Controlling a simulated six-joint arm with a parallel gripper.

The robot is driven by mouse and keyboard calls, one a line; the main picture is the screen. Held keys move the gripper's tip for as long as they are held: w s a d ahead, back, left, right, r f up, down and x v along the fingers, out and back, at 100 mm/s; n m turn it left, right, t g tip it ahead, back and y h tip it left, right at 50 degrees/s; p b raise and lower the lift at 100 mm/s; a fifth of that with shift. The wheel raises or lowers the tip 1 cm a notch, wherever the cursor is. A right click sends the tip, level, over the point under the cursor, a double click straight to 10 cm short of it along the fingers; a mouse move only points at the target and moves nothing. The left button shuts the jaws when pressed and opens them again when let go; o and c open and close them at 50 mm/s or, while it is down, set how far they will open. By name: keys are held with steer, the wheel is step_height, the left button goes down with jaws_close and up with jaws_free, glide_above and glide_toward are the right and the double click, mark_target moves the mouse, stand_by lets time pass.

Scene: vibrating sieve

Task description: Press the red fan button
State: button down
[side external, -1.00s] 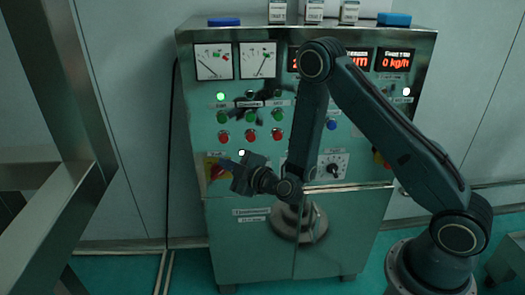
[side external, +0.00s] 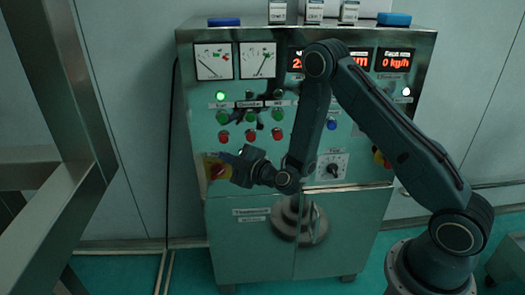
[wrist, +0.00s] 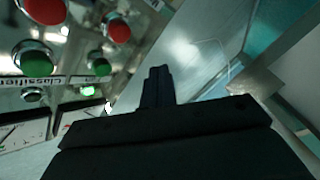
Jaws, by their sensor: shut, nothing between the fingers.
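The red fan button (side external: 224,136) is the leftmost red button on the steel cabinet's panel, below a green button and the lit green lamp (side external: 220,96). In the wrist view the panel appears upside down, with the red fan button (wrist: 118,27) at the top, above the green button (wrist: 98,63) and lit lamp (wrist: 87,90) of its column. My gripper (side external: 222,156) is shut and empty, a little below the red fan button in the side view. In the wrist view its closed fingertips (wrist: 158,72) lie to the right of the button column, apart from the button.
A yellow plate with a red knob (side external: 215,172) is just below my gripper. Other red buttons (side external: 251,135) and green buttons (side external: 250,117) stand to the right of the fan column. A metal frame (side external: 75,150) stands at the left, with open room between.

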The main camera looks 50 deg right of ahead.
mark_target(220, 141)
steer(key=shift+w+d, duration=1.95)
steer(key=shift+d, duration=0.05)
steer(key=shift+w+d, duration=0.65)
steer(key=shift+d, duration=0.05)
stand_by(2.5)
steer(key=shift+s+a, duration=0.1)
steer(key=shift+s+a+r, duration=0.1)
steer(key=shift+s+a, duration=0.45)
steer(key=shift+a, duration=0.05)
steer(key=shift+s+a, duration=0.1)
stand_by(0.5)
steer(key=shift+s+a, duration=1.65)
steer(key=shift+s, duration=0.05)
